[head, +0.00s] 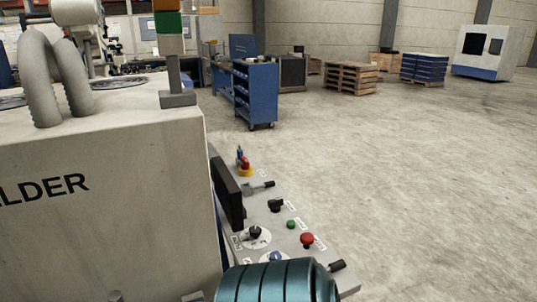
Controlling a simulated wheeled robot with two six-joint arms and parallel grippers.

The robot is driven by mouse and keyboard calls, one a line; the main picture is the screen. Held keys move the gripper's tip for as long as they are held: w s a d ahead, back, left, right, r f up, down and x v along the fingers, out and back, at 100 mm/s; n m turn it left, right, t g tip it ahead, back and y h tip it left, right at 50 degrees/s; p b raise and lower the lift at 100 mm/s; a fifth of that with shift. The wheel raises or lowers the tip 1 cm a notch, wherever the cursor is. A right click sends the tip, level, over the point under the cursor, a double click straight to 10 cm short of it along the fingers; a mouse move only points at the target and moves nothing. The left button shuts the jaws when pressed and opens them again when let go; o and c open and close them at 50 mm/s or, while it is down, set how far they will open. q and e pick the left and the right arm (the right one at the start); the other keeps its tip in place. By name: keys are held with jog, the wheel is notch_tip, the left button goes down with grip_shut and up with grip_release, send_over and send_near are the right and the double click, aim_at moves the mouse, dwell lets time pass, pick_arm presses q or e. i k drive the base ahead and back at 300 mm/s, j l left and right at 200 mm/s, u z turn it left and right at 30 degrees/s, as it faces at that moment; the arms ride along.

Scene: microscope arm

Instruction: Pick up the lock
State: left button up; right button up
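No lock can be made out for certain. A small red, yellow and blue piece (244,164) stands at the far end of the sloping control panel (296,258) in the head view; it is too small to tell whether it is a lock. The panel carries black knobs, a small green button (291,224) and a red mushroom button (307,240). Neither of my grippers shows in the head view. A teal ribbed rounded shape at the bottom edge hides the near part of the panel.
A big grey machine (100,215) lettered "LDER" fills the left, with a thick bent pipe (42,80) on top. Behind stand a blue wheeled cabinet (257,95), wooden pallets (351,77) and a white machine (487,50). The concrete floor (430,190) to the right is clear.

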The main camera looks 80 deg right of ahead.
aim_at(240, 153)
jog(key=z, duration=2.45)
jog(key=l+u, duration=0.45)
jog(key=l, duration=0.55)
jog(key=k, duration=0.55)
jog(key=k+u, duration=0.15)
jog(key=u, duration=1.35)
jog(key=l+u, duration=0.15)
jog(key=l, duration=0.3)
jog(key=l+u, duration=0.15)
jog(key=l, duration=0.3)
jog(key=k+l+u, duration=0.15)
jog(key=l, duration=0.3)
jog(key=l+u, duration=0.15)
jog(key=l, duration=0.3)
jog(key=k+l+u, duration=0.15)
jog(key=l, duration=0.3)
jog(key=k+l+u, duration=0.15)
jog(key=l, duration=0.25)
